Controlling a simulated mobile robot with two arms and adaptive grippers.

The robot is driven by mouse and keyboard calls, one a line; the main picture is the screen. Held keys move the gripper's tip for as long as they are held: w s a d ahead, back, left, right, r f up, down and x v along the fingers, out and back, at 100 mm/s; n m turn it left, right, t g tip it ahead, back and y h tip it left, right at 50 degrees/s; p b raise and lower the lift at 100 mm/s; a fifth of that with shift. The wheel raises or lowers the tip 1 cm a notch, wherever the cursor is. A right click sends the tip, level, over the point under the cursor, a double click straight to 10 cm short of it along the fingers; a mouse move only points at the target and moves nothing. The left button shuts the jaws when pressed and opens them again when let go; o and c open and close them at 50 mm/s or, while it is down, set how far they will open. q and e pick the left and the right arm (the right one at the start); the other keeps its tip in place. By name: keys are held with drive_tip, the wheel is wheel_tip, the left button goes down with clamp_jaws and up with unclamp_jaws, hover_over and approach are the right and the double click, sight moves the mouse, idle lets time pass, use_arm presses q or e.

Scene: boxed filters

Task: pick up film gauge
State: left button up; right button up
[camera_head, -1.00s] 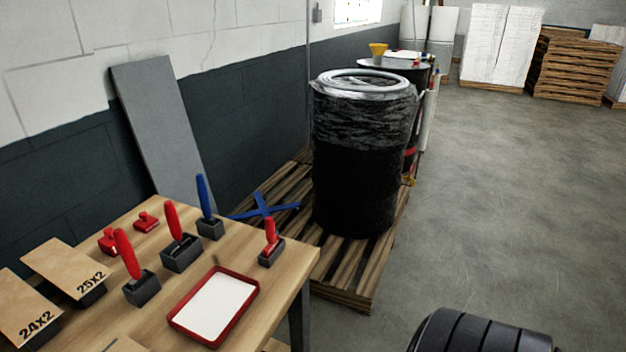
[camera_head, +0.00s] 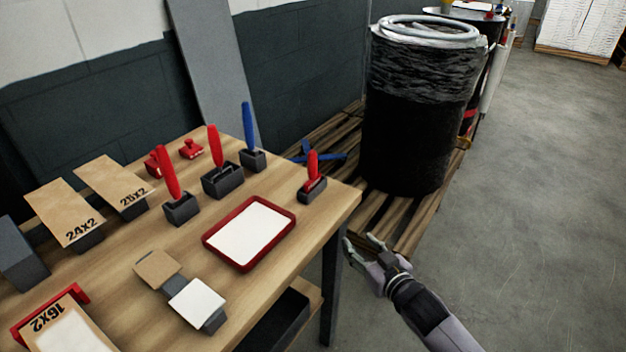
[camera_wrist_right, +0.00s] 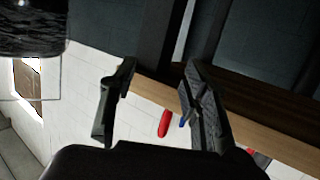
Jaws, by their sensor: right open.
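Several tools stand upright in dark holders on the wooden table (camera_head: 225,285); I cannot tell for sure which one is the film gauge. A short red-handled tool (camera_head: 313,163) stands near the right corner. Two taller red-handled tools (camera_head: 168,172) (camera_head: 214,145) and a blue-handled tool (camera_head: 248,125) stand farther left. My right gripper (camera_head: 361,243) is open and empty, off the table's right edge and apart from the tools. In the wrist view its fingers (camera_wrist_right: 158,80) are spread, with a red handle (camera_wrist_right: 164,123) visible beyond them. My left gripper is not in view.
A red-rimmed tray (camera_head: 207,241) lies on the table near its right edge. Brown cards (camera_head: 70,210) and small red items (camera_head: 192,149) are at the left. A wrapped black drum (camera_head: 415,120) stands on a pallet (camera_head: 345,125) behind. Open floor lies to the right.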

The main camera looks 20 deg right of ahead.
drive_tip(key=s+a+r+t+y, duration=0.1)
drive_tip(key=a+r, duration=0.1)
drive_tip(key=r, duration=0.5)
drive_tip(key=s+a+r+t+y, duration=0.1)
drive_tip(key=a+r+t, duration=0.1)
drive_tip(key=r, duration=0.5)
approach(315, 166)
drive_tip(key=shift+n, duration=0.4)
drive_tip(key=w, duration=0.3)
drive_tip(key=w+a, duration=0.1)
drive_tip(key=w, duration=0.1)
drive_tip(key=shift+f, duration=0.1)
drive_tip(key=shift+w, duration=0.45)
drive_tip(key=shift+w+a+p, duration=0.1)
drive_tip(key=shift+w+p, duration=0.2)
drive_tip(key=shift+w, duration=0.05)
drive_tip(key=w, duration=0.1)
drive_tip(key=w+a, duration=0.1)
drive_tip(key=w, duration=0.1)
drive_tip(key=shift+w+r, duration=0.25)
drive_tip(key=shift+w+f, duration=0.1)
drive_tip(key=shift+w, duration=0.3)
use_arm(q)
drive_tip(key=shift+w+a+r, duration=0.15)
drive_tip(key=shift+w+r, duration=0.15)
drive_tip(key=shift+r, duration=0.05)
use_arm(e)
drive_tip(key=shift+c, duration=0.5)
clamp_jaws()
